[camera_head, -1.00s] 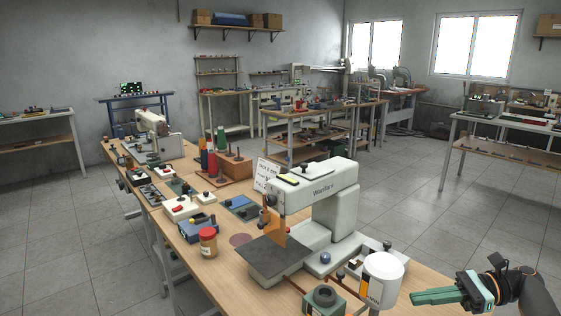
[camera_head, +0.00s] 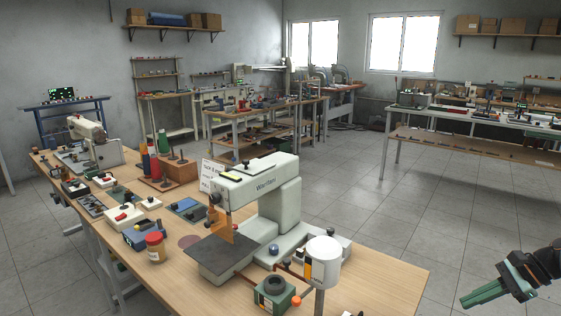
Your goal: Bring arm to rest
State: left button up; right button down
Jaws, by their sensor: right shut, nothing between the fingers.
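My right gripper (camera_head: 487,293) is at the lower right corner, with its green fingers shut and nothing between them. It is out over the floor, to the right of the wooden workbench (camera_head: 385,285) and apart from it. My right arm comes in from the right edge. My left gripper is not in view.
Tiled floor (camera_head: 430,200) is clear between this bench and the right-hand table (camera_head: 470,117).

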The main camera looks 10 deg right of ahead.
jog(key=s+d+f+n+h, duration=0.1)
jog(key=s+f+n+h, duration=0.2)
jog(key=f+n, duration=0.25)
jog(key=s+d+f+n+g+h, duration=0.1)
jog(key=s+d+f+n+h, duration=0.1)
jog(key=f+n+h, duration=0.35)
jog(key=s+d+f+n+h, duration=0.1)
jog(key=s+f+n+h, duration=0.15)
jog(key=f, duration=0.45)
jog(key=s+a+f+n+t+y, duration=0.2)
jog(key=s+a+n, duration=0.25)
jog(key=a, duration=0.55)
jog(key=s+a+f+n+t+y, duration=0.1)
jog(key=s+a+f+n+y, duration=0.3)
jog(key=a, duration=0.7)
jog(key=s+a+n+t, duration=0.2)
jog(key=a+n, duration=0.3)
jog(key=a, duration=0.5)
jog(key=a+r+m+t+p, duration=0.1)
jog(key=a+r+m+p, duration=0.2)
jog(key=a, duration=0.6)
jog(key=shift+a+r+m+p, duration=0.3)
jog(key=shift+r+m, duration=0.3)
